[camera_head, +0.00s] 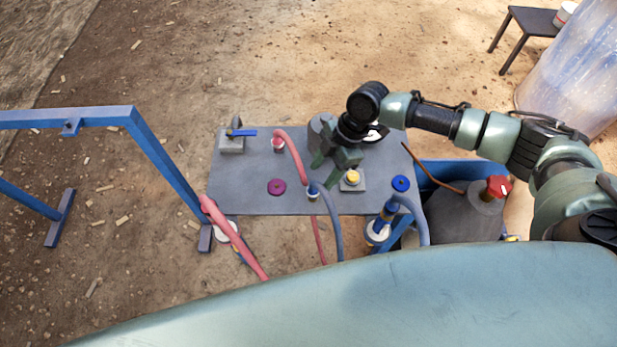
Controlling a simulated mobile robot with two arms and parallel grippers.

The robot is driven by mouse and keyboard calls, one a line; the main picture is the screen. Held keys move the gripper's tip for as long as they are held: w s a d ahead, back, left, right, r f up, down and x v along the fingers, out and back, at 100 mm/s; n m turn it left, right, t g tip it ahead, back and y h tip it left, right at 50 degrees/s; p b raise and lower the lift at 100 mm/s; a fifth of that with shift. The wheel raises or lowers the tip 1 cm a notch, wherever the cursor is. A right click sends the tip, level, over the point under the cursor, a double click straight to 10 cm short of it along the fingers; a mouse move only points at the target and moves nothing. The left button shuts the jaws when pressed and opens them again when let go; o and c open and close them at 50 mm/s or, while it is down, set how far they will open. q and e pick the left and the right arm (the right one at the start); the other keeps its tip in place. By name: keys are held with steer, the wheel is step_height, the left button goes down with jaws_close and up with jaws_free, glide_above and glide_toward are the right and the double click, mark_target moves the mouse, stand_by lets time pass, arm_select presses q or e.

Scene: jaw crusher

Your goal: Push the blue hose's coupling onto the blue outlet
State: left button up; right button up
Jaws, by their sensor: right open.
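A grey-blue hose (336,225) arches up to a blue coupling end (313,189) at the front edge of the grey plate (240,202). A second grey-blue hose (419,216) runs to a blue fitting (389,210) at the right, above a white disc. A blue round piece (400,183) lies near the plate's right front corner. I cannot tell which blue piece is the outlet. My right gripper (322,174) is open, its dark green fingers just above and beside the left hose's coupling end. It does not visibly hold anything. My left gripper is not in view.
On the plate are a blue-handled valve (240,133), a red hose (292,150), a purple disc (276,187) and a yellow-topped block (352,178). A blue frame (150,145) stands left. A grey drum with a red knob (497,187) stands right.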

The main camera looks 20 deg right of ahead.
mark_target(316, 187)
steer(key=x, duration=0.2)
steer(key=shift+s+a+f, duration=0.15)
steer(key=shift+a+f, duration=0.05)
steer(key=shift+p+x, duration=0.4)
steer(key=shift+x, duration=2.25)
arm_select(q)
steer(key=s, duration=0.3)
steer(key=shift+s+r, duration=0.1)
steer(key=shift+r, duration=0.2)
arm_select(e)
steer(key=shift+s+d, duration=0.1)
steer(key=shift+d, duration=0.05)
steer(key=shift+c, duration=0.3)
jaws_close()
